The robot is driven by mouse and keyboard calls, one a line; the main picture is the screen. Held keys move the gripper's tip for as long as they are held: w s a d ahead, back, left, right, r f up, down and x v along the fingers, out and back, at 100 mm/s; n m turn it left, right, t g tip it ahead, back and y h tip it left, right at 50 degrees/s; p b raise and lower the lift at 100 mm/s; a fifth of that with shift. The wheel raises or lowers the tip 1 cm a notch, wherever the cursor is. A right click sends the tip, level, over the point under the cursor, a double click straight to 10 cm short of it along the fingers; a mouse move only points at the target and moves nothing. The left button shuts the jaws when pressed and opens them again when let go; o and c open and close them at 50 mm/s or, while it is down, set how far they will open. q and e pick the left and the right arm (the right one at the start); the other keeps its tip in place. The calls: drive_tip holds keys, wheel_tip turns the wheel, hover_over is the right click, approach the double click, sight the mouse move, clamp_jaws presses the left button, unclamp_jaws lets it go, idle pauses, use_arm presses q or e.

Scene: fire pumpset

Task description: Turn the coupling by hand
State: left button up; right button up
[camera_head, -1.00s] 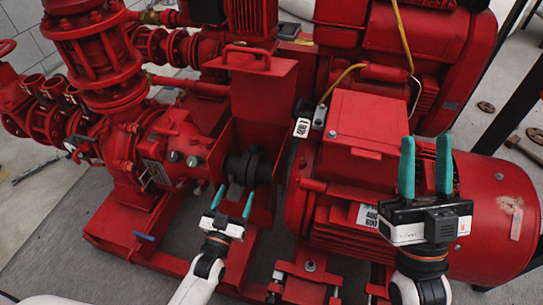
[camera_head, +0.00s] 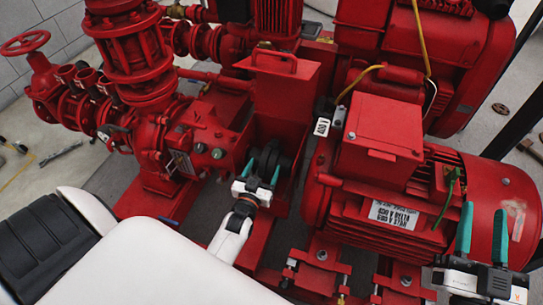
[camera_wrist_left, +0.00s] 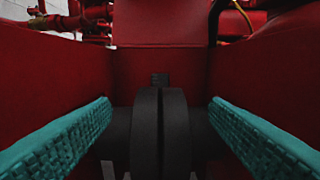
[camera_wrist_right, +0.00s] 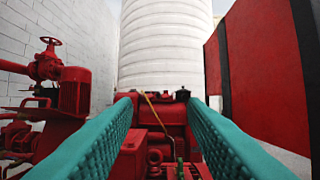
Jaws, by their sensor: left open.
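The black coupling (camera_head: 268,160) sits between the red pump and the red motor, below the raised red guard (camera_head: 285,92). In the left wrist view the coupling (camera_wrist_left: 160,133) is a dark disc pair on a shaft, between my open fingers and a little beyond them. My left gripper (camera_head: 262,174) is open at the coupling, with one teal finger on each side; I cannot tell whether they touch it. My right gripper (camera_head: 482,235) is open and empty in front of the motor's right end. It also shows open in the right wrist view (camera_wrist_right: 160,125).
The red motor (camera_head: 380,190) with its terminal box (camera_head: 382,137) stands right of the coupling. The pump body (camera_head: 195,135) and pipework stand left. The red base frame lies beneath. A handwheel (camera_head: 25,43) is at far left.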

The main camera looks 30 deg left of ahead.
sight(269, 157)
use_arm(q)
drive_tip(key=b+x, duration=0.1)
drive_tip(key=x, duration=0.4)
drive_tip(key=shift+w, duration=0.1)
drive_tip(key=shift+w+a, duration=0.15)
drive_tip(key=shift+w, duration=0.45)
use_arm(e)
drive_tip(key=s+r+t+y, duration=0.2)
drive_tip(key=s+r+t, duration=0.2)
drive_tip(key=r+t, duration=0.1)
drive_tip(key=shift+r, duration=0.35)
